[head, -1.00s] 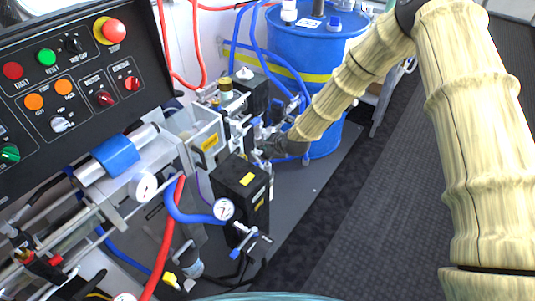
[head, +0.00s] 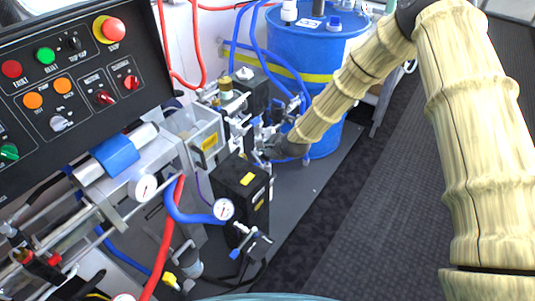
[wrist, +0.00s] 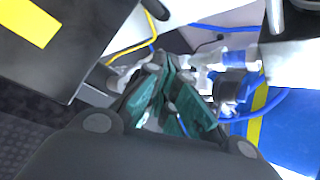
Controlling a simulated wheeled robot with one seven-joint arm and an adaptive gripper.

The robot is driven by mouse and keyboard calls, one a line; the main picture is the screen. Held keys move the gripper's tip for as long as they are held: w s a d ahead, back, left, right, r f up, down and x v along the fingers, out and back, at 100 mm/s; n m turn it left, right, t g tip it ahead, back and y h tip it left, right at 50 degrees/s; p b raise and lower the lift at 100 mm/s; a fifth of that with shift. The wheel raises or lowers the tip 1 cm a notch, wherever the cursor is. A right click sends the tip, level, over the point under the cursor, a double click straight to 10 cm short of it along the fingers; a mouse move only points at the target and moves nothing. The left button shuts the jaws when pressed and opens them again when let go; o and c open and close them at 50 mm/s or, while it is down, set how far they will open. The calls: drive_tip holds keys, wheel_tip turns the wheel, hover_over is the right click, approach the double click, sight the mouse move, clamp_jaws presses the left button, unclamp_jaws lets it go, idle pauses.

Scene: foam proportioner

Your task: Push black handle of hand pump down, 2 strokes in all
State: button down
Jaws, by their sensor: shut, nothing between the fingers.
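My gripper (wrist: 170,88) shows in the wrist view with its teal fingers together and nothing held between them. In the head view my gripper (head: 268,150) is small and partly hidden among the silver fittings between the black boxes and the blue drum. I cannot clearly pick out the hand pump or its black handle near my fingers. Metal fittings (wrist: 225,85) lie just beyond and right of the fingers in the wrist view. A dark rounded rod end (wrist: 155,9) shows at its top edge; I cannot tell whether it is the handle.
A black box (head: 240,188) with yellow labels stands close to my gripper. A blue drum (head: 300,50) with a yellow band stands behind. Red and blue hoses (head: 190,212) run around the fittings. The control panel (head: 75,75) is at left. Open dark floor (head: 385,215) lies to the right.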

drive_tip(key=shift+f+b, duration=0.65)
drive_tip(key=shift+f, duration=0.6)
idle(1.3)
drive_tip(key=shift+r, duration=0.1)
drive_tip(key=shift+r+p, duration=1.2)
drive_tip(key=shift+r, duration=0.85)
wheel_tip(320, 180, up, 5)
drive_tip(key=p, duration=0.3)
idle(0.5)
